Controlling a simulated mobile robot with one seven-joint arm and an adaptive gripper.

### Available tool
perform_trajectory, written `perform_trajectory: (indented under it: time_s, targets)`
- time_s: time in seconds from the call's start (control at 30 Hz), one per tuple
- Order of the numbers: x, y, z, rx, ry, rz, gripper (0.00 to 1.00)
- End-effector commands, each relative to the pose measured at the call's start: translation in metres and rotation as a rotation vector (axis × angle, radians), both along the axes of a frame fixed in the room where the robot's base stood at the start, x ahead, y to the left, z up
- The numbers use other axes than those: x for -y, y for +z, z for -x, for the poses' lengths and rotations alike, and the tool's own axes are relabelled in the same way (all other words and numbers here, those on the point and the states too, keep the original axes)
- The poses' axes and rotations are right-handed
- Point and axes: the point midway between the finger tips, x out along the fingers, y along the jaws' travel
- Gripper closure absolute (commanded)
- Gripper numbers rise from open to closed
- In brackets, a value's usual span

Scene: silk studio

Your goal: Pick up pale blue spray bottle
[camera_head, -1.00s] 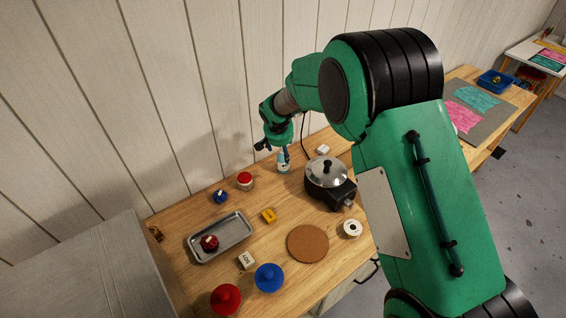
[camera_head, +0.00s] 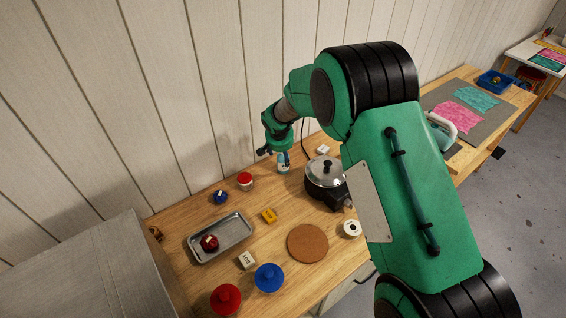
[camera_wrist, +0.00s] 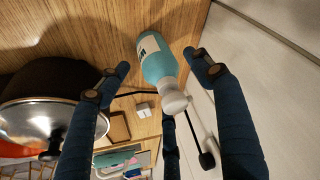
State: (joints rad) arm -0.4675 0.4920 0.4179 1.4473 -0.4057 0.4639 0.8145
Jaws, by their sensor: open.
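The pale blue spray bottle (camera_wrist: 157,62) shows in the wrist view with a pale label and a whitish top, standing on the wooden table. In the head view the bottle (camera_head: 284,168) is small and partly covered by my gripper (camera_head: 279,152). In the wrist view my gripper (camera_wrist: 155,75) is open, with dark blue fingers on both sides of the bottle and a gap to each. The fingers do not visibly touch it.
A black pot with a steel lid (camera_head: 325,172) stands close to the right of the bottle. The wall (camera_wrist: 275,75) is close behind. A red-lidded jar (camera_head: 245,180) and a metal tray (camera_head: 222,238) lie to the left. A white block (camera_head: 323,150) is behind the pot.

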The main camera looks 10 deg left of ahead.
Motion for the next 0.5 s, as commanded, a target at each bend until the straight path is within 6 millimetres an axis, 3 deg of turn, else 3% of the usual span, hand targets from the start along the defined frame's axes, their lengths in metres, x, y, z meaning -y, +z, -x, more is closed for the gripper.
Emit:
perform_trajectory:
  time_s: [0.3,0.5]
  targets:
    - [-0.001,-0.029,-0.013,-0.002,0.000,0.001,0.35]
    - [-0.001,-0.038,-0.016,-0.002,0.000,0.000,0.35]
